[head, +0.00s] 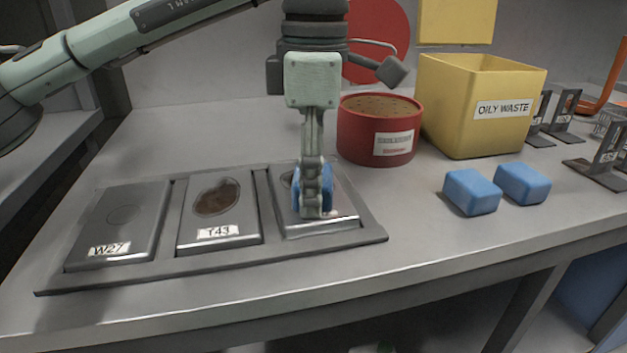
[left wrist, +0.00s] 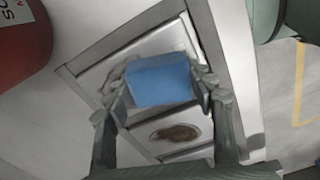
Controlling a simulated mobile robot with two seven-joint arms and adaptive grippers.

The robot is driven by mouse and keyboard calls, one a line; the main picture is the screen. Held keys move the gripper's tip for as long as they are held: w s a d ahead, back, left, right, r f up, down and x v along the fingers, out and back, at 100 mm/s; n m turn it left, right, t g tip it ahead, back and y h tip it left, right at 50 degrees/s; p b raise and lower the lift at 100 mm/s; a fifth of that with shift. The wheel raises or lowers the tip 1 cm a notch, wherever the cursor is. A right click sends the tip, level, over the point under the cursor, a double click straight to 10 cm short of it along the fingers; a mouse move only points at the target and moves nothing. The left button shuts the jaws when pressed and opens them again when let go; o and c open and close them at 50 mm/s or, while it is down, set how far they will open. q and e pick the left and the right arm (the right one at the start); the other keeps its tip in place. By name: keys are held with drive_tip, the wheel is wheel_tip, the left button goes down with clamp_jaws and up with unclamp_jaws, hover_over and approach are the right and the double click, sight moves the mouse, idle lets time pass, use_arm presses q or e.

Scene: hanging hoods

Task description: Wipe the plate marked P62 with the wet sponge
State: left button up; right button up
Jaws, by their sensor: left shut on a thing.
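My left gripper (head: 313,205) is shut on a blue sponge (head: 299,190), over the rightmost plate (head: 345,205) of a grey tray. In the left wrist view the sponge (left wrist: 160,80) sits between the fingers and covers much of that plate. A dull patch on the plate (left wrist: 178,40) shows partly beside the sponge. I cannot tell whether the sponge touches the plate. The gripper hides this plate's label, so I cannot read P62. The middle plate, T43 (head: 247,220), has a brown stain. The left plate, W27 (head: 136,215), has a faint round mark. My right gripper is not in view.
A red tub (head: 365,155) stands behind the tray, with a yellow OILY WASTE bin (head: 450,125) to its right. Two more blue sponges (head: 472,190) (head: 522,182) lie right of the tray. Dark metal stands (head: 600,160) are at the far right. The bench front edge is clear.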

use_arm(q)
drive_tip(key=shift+w+a, duration=0.25)
drive_tip(key=shift+w, duration=0.95)
drive_tip(key=shift+w+a+r+p, duration=0.15)
drive_tip(key=shift+w+p, duration=0.35)
drive_tip(key=shift+w, duration=0.6)
drive_tip(key=shift+w+a+f+p, duration=0.1)
drive_tip(key=shift+w+a+p, duration=0.3)
drive_tip(key=shift+w, duration=0.7)
drive_tip(key=shift+w+p, duration=0.4)
drive_tip(key=shift+w, duration=0.5)
drive_tip(key=shift+w+f, duration=0.15)
drive_tip(key=shift+f, duration=0.05)
